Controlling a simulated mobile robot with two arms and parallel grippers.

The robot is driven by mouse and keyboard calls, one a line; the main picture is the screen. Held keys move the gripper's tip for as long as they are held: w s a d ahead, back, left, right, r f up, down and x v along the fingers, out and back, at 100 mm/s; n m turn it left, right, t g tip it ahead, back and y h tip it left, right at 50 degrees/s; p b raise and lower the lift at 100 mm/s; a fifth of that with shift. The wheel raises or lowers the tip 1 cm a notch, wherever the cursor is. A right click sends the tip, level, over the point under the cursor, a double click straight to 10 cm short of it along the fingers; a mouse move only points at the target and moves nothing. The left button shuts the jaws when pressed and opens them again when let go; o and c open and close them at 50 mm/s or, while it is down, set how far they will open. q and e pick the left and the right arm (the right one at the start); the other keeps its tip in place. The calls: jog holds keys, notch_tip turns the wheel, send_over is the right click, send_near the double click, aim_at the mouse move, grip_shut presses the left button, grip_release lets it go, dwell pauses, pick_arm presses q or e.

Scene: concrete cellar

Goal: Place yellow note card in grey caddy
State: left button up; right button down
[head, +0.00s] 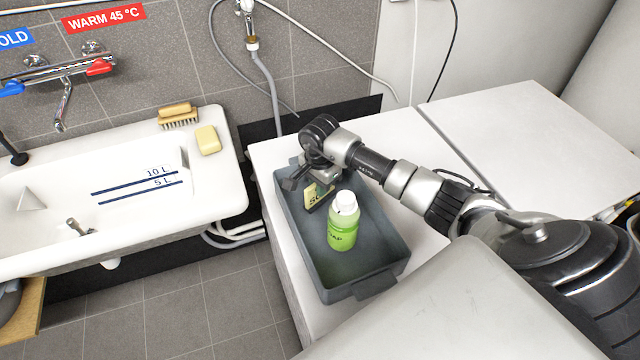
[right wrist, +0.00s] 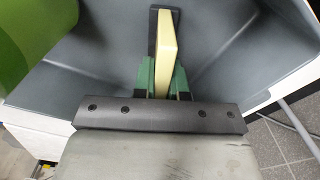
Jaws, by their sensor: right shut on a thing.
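The yellow note card (head: 314,193) has dark print on it and shows in the head view inside the far end of the grey caddy (head: 372,272). My right gripper (head: 309,188) reaches down into the caddy. In the right wrist view the gripper (right wrist: 163,78) is shut on the card (right wrist: 168,45), which stands on edge between its fingers. The caddy's grey inner walls (right wrist: 225,50) surround the card there. I cannot tell whether the card touches the caddy floor. My left gripper is not in view.
A green soap bottle with a white cap (head: 342,230) stands in the caddy, close to the card. The caddy rests on a white top (head: 412,128). A sink (head: 60,225) with a brush (head: 178,117) and a yellow block (head: 208,140) on its rim is at left.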

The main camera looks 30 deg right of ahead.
jog(key=shift+f, duration=0.15)
jog(key=c, duration=1.2)
grip_release()
jog(key=shift+o, duration=0.2)
jog(key=shift+r, duration=0.35)
notch_tip(320, 180, up, 12)
jog(key=b, duration=0.2)
jog(key=shift+f, duration=0.15)
